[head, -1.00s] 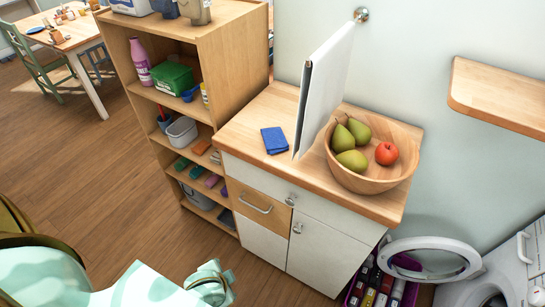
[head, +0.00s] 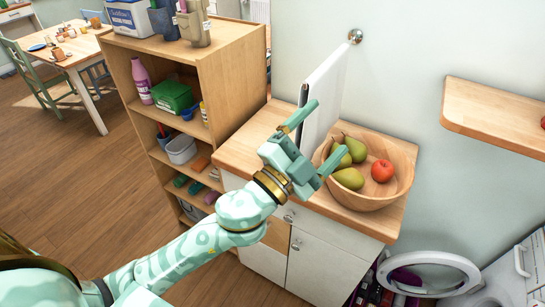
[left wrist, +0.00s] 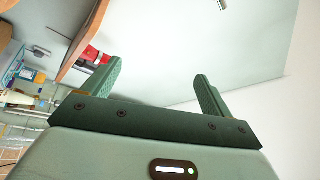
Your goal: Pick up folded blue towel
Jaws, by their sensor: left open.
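The folded blue towel does not show now. It lay on the wooden counter top (head: 233,150) left of the white upright board, a spot that my left gripper and arm now cover in the head view. My left gripper (head: 328,127) is open and empty, above the counter. Its fingers point up and right in the head view, in front of the board and the fruit bowl. In the left wrist view the two fingers (left wrist: 155,70) stand apart with only pale wall between them. My right gripper is not in view.
The white board (head: 325,90) stands upright on the counter. A wooden bowl (head: 372,198) holds pears and a red fruit. A tall shelf unit (head: 235,65) stands left. A wall shelf (head: 500,115) juts out right. A round washer door (head: 430,272) hangs open below.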

